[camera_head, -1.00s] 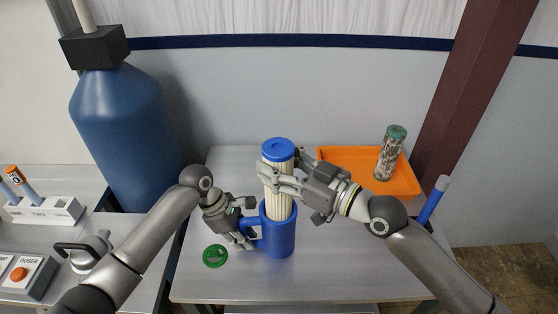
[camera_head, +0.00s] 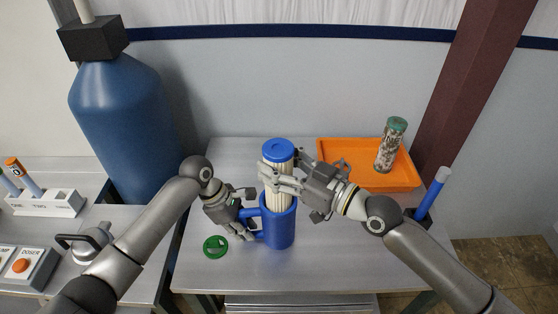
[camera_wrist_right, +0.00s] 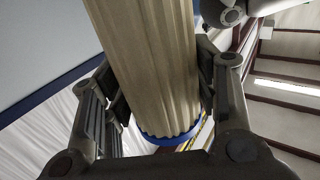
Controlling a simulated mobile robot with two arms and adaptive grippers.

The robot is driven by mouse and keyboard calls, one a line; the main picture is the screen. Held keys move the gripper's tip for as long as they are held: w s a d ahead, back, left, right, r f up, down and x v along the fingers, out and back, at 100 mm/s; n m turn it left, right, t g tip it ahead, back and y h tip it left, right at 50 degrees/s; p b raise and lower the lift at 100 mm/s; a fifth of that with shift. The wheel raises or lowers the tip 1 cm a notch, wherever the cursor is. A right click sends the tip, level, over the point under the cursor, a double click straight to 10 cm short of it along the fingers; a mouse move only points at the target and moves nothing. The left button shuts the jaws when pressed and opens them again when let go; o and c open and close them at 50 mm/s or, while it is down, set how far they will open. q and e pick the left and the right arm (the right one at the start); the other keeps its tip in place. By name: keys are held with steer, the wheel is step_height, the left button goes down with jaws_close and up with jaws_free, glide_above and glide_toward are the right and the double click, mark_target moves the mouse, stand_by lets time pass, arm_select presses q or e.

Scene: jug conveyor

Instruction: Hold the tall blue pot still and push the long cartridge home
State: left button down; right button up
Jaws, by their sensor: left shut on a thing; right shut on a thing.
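The tall blue pot (camera_head: 279,232) stands upright on the metal table, its handle on its left side. My left gripper (camera_head: 250,222) is shut on that handle. The long cartridge (camera_head: 279,200), cream and pleated with a blue cap (camera_head: 278,150), stands upright in the pot with its upper part above the rim. My right gripper (camera_head: 276,180) is shut around the cartridge below the cap. The right wrist view shows the pleated cartridge (camera_wrist_right: 152,60) between the fingers. The cartridge's lower end is hidden inside the pot.
A green disc (camera_head: 215,247) lies left of the pot. An orange tray (camera_head: 345,150) at the back right holds a green-lidded jar (camera_head: 391,146). A blue stick (camera_head: 432,194) stands at the right edge. A large blue cylinder (camera_head: 122,120) stands behind left.

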arm_select(q)
steer(key=shift+s+f, duration=0.1)
arm_select(e)
steer(key=shift+f, duration=0.25)
steer(key=shift+f, duration=0.3)
arm_select(q)
steer(key=shift+d, duration=0.1)
arm_select(e)
steer(key=shift+s+a+f, duration=0.1)
steer(key=shift+f, duration=1.1)
steer(key=shift+a+f, duration=0.1)
steer(key=shift+f, duration=0.25)
steer(key=shift+f, duration=0.1)
steer(key=shift+f, duration=0.45)
steer(key=o, duration=1.5)
steer(key=shift+d, duration=0.25)
